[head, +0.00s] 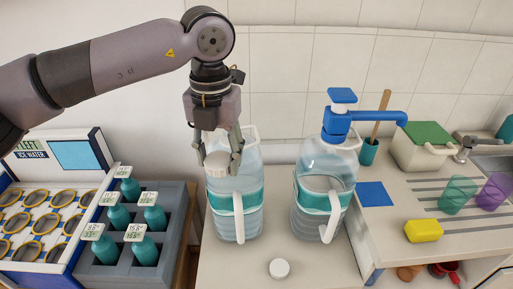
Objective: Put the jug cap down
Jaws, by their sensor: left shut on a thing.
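My left gripper (219,155) reaches down in front of the left water jug (222,205) and is shut on a white jug cap (217,162). The cap hides part of the upper jug; I cannot tell whether it touches the jug. The jug is clear with a teal band and a white handle. A second white cap (279,268) lies flat on the counter in front of the jugs. The right jug (311,192) stands upright with a blue pump (337,122) on its top. My right gripper is not in view.
At left are a grey crate (116,279) of teal bottles and a rack with round holes (38,225). At right are a blue mat (374,194), a yellow sponge (423,231), two tumblers and a green-lidded box (420,156). The front counter (320,265) around the loose cap is clear.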

